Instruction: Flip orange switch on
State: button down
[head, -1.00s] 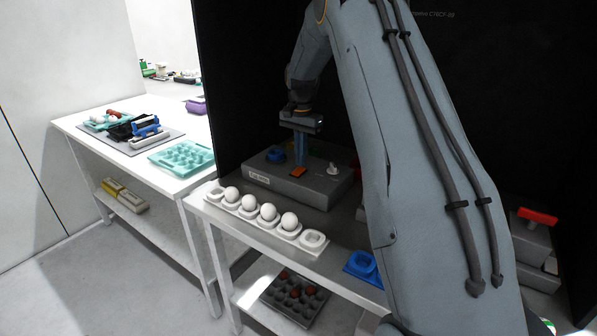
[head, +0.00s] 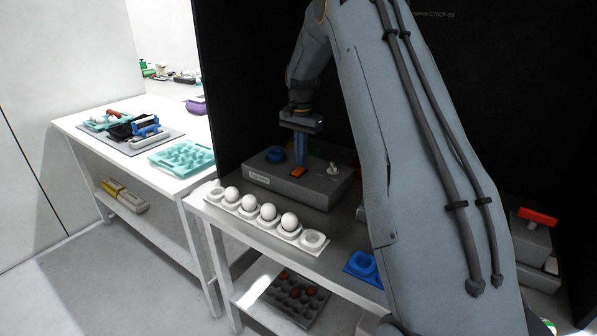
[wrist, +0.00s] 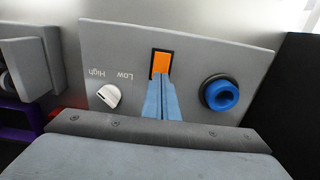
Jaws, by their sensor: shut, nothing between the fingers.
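The orange switch (head: 297,172) sits in a dark frame on top of a grey control box (head: 318,190). In the wrist view the orange switch (wrist: 161,62) lies between a white knob marked Low and High and a blue round knob. My gripper (head: 299,165) points down with its blue fingers together and nothing between them. In the wrist view the fingertips (wrist: 160,78) are at the near edge of the switch and cover part of it. I cannot tell whether they touch it or which way the rocker is tilted.
The white knob (wrist: 109,95) and the blue knob (wrist: 221,94) stand close on either side of the fingers. A white tray (head: 313,240) with several eggs lies in front of the box. A blue holder (head: 362,266) is to its right.

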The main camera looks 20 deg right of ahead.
aim_at(301, 168)
jog(key=shift+f, duration=0.75)
dwell(0.7)
notch_tip(301, 168, up, 7)
jog(key=p, duration=0.3)
dwell(0.6)
dwell(0.4)
